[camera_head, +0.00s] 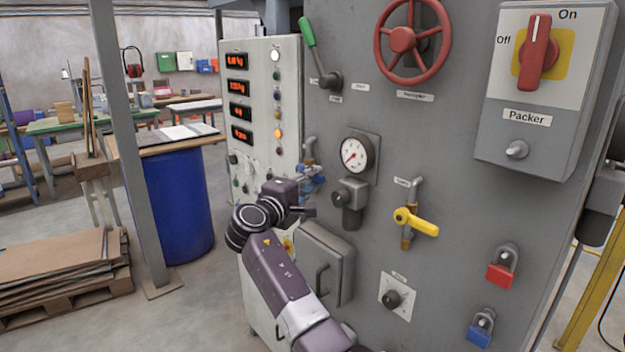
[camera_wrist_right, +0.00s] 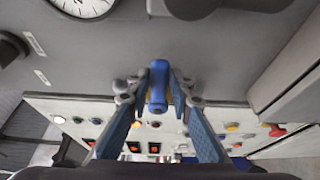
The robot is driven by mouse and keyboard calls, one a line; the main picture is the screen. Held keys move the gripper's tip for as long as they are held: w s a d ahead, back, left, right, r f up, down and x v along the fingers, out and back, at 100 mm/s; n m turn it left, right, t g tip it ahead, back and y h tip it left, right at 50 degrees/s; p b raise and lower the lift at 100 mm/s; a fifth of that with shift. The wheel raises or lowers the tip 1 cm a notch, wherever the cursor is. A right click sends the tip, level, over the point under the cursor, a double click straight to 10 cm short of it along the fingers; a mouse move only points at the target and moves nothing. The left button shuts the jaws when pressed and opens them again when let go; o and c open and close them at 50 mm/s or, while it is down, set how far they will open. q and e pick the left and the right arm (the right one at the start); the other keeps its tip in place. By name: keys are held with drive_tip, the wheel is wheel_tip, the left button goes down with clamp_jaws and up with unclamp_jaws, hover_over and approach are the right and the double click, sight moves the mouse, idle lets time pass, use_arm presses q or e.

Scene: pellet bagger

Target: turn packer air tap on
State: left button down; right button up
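A tap with a blue handle sits on a grey pipe (camera_head: 310,148) at the left edge of the grey panel. My right gripper (camera_head: 312,172) is at this tap, with its arm coming up from below. In the right wrist view the blue handle (camera_wrist_right: 158,86) stands between the fingertips, which flank it closely and appear shut on it. A yellow-handled tap (camera_head: 416,222) is further right, its lever slanting down to the right. The tap labels are too small to read. My left gripper is not in view.
A pressure gauge (camera_head: 355,155), a dark knob valve (camera_head: 349,197) and a grey hatch with a handle (camera_head: 325,262) are close to my right arm. The Packer switch box (camera_head: 545,85) is at upper right. A cabinet with red displays (camera_head: 262,110) stands behind the gripper.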

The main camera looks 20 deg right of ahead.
clamp_jaws()
drive_tip(key=shift+w+a+r+n+g+y+p, duration=0.1)
drive_tip(key=shift+w+r+n+g+y+p, duration=0.5)
drive_tip(key=shift+p, duration=1.5)
drive_tip(key=shift+s+a+r+n+g+h+p, duration=0.2)
drive_tip(key=shift+r+n+p, duration=0.45)
drive_tip(key=shift+n+p, duration=1.15)
drive_tip(key=shift+w+d+r+n+g+y+p, duration=0.15)
drive_tip(key=shift+r+n+g+y+p, duration=0.35)
drive_tip(key=shift+p, duration=1.95)
drive_tip(key=shift+a+r, duration=0.1)
drive_tip(key=shift+r, duration=0.05)
